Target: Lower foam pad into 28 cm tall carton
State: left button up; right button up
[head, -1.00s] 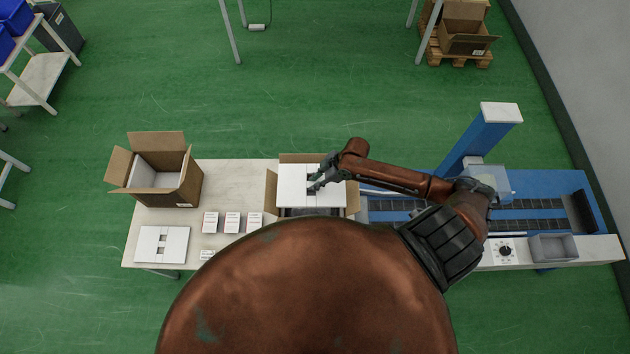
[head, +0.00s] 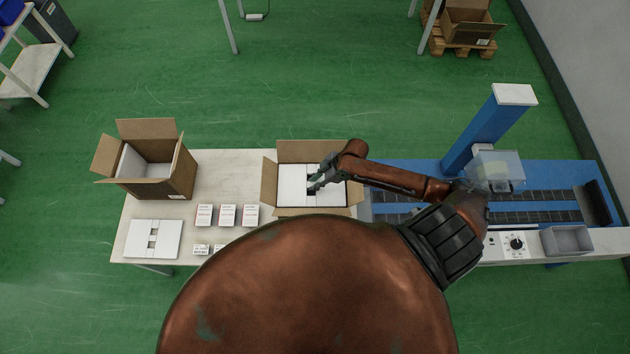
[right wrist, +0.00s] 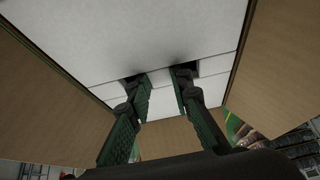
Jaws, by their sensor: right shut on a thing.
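The white foam pad (head: 292,186) lies flat within the opening of the middle carton (head: 309,149), whose brown flaps stand open around it. My right gripper (head: 313,185) is shut on the foam pad near its middle. In the right wrist view, the right gripper's fingers (right wrist: 162,82) reach into two dark slots in the pad (right wrist: 130,35), with carton walls on both sides. The pad's underside and the carton's inside below it are hidden. My left gripper is not in view.
A second open carton (head: 172,181) with a white lining stands at the table's left end. A spare white pad (head: 138,239) and several small white boxes (head: 228,214) lie on the table (head: 232,170). A blue conveyor machine (head: 489,130) is at right.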

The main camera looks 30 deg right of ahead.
jog(key=o, duration=1)
jog(key=shift+r, duration=0.1)
notch_tip(320, 180, up, 22)
jog(key=p, duration=1.1)
jog(key=shift+p, duration=0.35)
